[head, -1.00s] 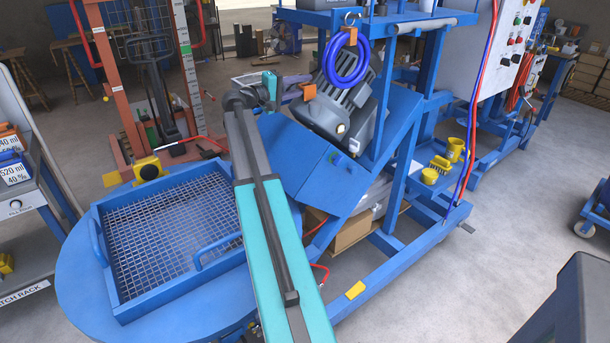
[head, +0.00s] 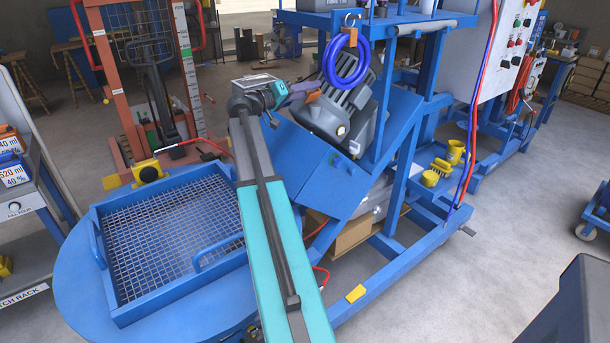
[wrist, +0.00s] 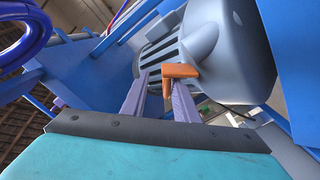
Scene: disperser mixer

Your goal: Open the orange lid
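A small orange L-shaped piece (head: 312,97) is the only orange part near my gripper; I cannot tell whether it is the lid itself or a handle on it. It sits beside the grey motor housing (head: 345,110). In the wrist view, the orange piece (wrist: 181,71) lies just at my fingertips, with its short arm pointing down into the gap between them. My gripper (head: 303,90) reaches in from the left; its two purple fingers are apart in the wrist view (wrist: 160,80). Contact with the orange piece cannot be told.
A blue coiled hose (head: 346,58) hangs above the motor, close to my gripper. The slanted blue machine body (head: 315,165) lies below. A blue tray with a wire mesh (head: 170,245) is at the left. Blue frame posts (head: 405,170) stand to the right.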

